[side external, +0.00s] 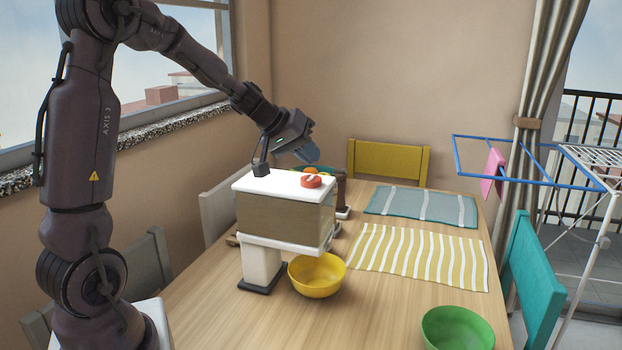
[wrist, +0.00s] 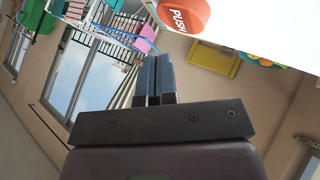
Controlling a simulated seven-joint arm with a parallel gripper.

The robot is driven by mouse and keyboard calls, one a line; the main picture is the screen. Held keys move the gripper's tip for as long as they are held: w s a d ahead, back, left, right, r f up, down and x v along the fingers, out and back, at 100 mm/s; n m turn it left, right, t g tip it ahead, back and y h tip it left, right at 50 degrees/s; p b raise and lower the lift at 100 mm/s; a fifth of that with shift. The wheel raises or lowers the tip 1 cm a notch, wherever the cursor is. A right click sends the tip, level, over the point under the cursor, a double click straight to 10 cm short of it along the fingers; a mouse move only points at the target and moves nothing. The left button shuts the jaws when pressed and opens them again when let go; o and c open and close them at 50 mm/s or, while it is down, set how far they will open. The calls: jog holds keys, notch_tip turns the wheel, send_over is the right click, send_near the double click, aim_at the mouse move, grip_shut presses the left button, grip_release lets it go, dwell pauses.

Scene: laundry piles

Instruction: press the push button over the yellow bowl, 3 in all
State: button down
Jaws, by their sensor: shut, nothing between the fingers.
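The red push button (side external: 311,181) sits on the white top of a dispenser box (side external: 285,215) that stands on a white post. In the wrist view the button, marked PUSH (wrist: 183,14), is at the top edge, partly cut off, on the white lid (wrist: 255,25). The yellow bowl (side external: 317,284) stands on the table below the dispenser's overhang; the wrist view does not show it. My gripper (side external: 308,153) is above the lid, near the button and apart from it. Its fingers (wrist: 154,80) are shut together with nothing between them.
A green bowl (side external: 457,329) stands at the front right of the wooden table (side external: 385,312). A yellow striped placemat (side external: 422,257) and a blue-grey one (side external: 420,206) lie flat to the right. A fruit bowl, partly hidden, is behind the dispenser. A drying rack (side external: 522,165) stands beyond.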

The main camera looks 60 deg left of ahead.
aim_at(309, 177)
jog(key=shift+f, duration=0.65)
dwell(1.6)
jog(key=shift+f, duration=0.4)
jog(key=shift+f, duration=0.8)
dwell(0.8)
jog(key=shift+r, duration=1.2)
jog(key=shift+r, duration=2.55)
